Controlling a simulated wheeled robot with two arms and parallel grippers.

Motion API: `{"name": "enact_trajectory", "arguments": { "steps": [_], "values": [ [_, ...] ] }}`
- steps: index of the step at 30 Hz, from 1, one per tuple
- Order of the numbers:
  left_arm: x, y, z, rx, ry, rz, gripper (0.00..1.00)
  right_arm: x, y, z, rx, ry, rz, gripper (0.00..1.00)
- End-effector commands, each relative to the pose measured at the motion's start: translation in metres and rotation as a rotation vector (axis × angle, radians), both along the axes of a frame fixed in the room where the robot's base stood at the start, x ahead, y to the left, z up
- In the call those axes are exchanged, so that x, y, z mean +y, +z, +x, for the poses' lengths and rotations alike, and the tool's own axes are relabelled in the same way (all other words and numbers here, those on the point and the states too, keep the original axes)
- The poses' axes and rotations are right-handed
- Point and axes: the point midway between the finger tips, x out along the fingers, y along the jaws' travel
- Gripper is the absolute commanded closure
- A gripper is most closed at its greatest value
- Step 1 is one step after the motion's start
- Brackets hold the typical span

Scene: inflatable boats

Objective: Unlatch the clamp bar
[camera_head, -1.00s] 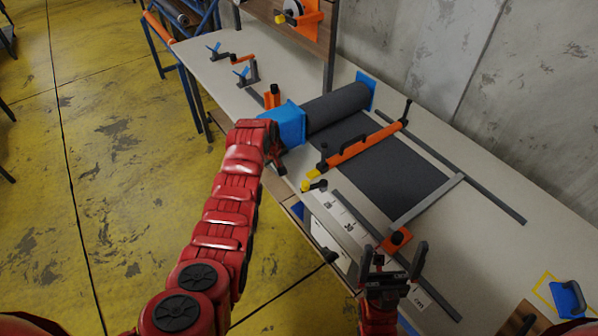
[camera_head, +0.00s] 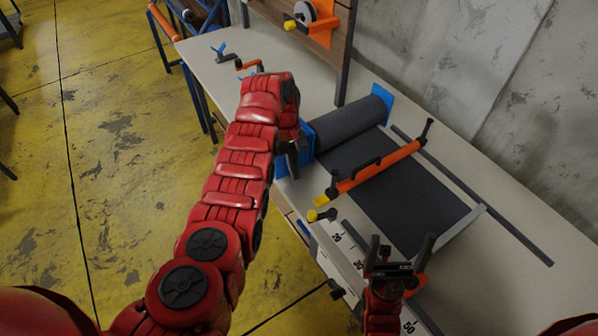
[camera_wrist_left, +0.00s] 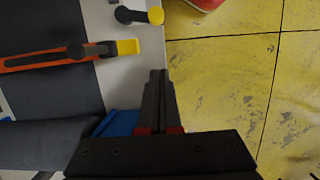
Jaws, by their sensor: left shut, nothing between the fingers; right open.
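The orange clamp bar (camera_head: 378,171) lies across the dark sheet coming off a roll on the table, with a black upright handle at its far end and a yellow near end (camera_head: 321,200). Beside that end is a small black lever with a yellow knob (camera_head: 313,215). Both show in the left wrist view: the bar (camera_wrist_left: 50,60) at left, the lever (camera_wrist_left: 138,15) at the top. My left gripper (camera_head: 293,172) is shut and empty near the blue roll bracket, apart from bar and lever; its fingers (camera_wrist_left: 158,78) point toward the lever. My right gripper (camera_head: 402,243) is open and empty over the table's front edge.
A grey rail (camera_head: 480,200) runs along the back. A scale strip (camera_head: 350,240) lines the front edge. A shelf with an orange fixture (camera_head: 315,20) stands behind. The yellow floor is open at left.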

Motion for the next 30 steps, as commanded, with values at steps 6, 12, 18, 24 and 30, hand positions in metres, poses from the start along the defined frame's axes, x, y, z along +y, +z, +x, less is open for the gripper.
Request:
{"name": "enact_trajectory", "arguments": {
  "steps": [6, 12, 18, 24, 30],
  "values": [
    [-0.006, -0.04, -0.009, 0.002, 0.001, 0.0, 1.0, 0.0, 0.02, 0.0, 0.0, 0.0, 0.0, 0.0],
    [-0.011, -0.081, -0.018, 0.001, -0.001, 0.001, 1.0, 0.0, 0.02, 0.0, 0.0, 0.0, 0.0, 0.0],
    [-0.025, -0.069, -0.035, 0.0, -0.001, 0.001, 1.0, 0.0, 0.068, 0.0, 0.0, 0.0, 0.0, 0.0],
    [-0.032, -0.076, -0.044, -0.001, -0.001, -0.001, 1.0, 0.0, 0.073, 0.0, 0.0, 0.0, 0.0, 0.0],
    [-0.035, -0.078, -0.048, -0.002, 0.0, -0.001, 1.0, 0.0, 0.076, 0.0, 0.0, 0.0, 0.0, 0.0]
  ]
}}
